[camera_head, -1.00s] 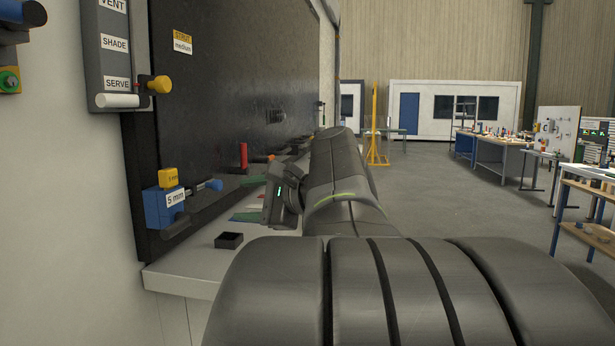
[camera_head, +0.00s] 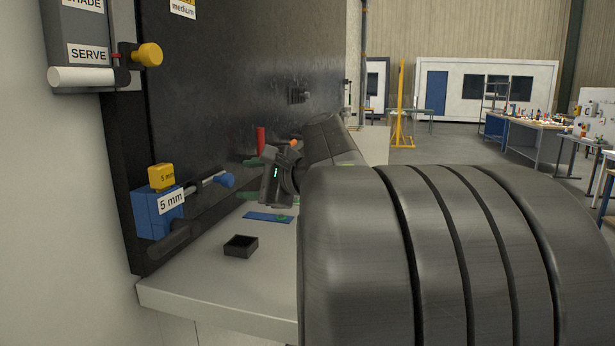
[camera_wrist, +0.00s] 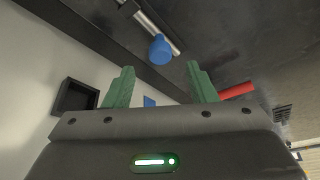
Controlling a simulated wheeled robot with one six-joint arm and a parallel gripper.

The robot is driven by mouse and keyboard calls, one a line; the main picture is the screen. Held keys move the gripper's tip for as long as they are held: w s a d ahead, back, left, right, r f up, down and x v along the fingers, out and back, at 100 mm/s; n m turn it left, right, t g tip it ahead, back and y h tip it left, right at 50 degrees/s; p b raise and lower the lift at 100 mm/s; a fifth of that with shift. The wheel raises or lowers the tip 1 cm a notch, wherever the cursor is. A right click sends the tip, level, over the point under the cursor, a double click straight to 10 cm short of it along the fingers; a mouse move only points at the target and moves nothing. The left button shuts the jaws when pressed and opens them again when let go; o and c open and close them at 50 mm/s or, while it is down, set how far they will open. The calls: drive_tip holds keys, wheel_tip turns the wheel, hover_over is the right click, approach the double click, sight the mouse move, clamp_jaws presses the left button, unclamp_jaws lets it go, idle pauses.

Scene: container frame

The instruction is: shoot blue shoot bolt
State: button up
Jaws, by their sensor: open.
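The blue shoot bolt (camera_head: 210,186) is mounted low on the dark panel at the left in the head view. It has a blue body labelled 5 mm (camera_head: 157,212), a metal rod and a blue round knob (camera_head: 225,179). In the wrist view the knob (camera_wrist: 160,49) and rod show at the top, just beyond the green fingertips. My gripper (camera_wrist: 159,78) is open and empty, with its fingers to either side of and short of the knob.
A small black open box (camera_head: 240,246) and a blue strip (camera_head: 268,217) lie on the pale ledge below. A red upright handle (camera_head: 260,141) stands behind. A yellow knob (camera_head: 149,54) sticks out at upper left.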

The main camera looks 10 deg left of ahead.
sight(231, 180)
drive_tip(key=x, duration=0.7)
drive_tip(key=shift+w+a+p, duration=0.15)
drive_tip(key=shift+a+p, duration=0.05)
drive_tip(key=shift+p, duration=0.15)
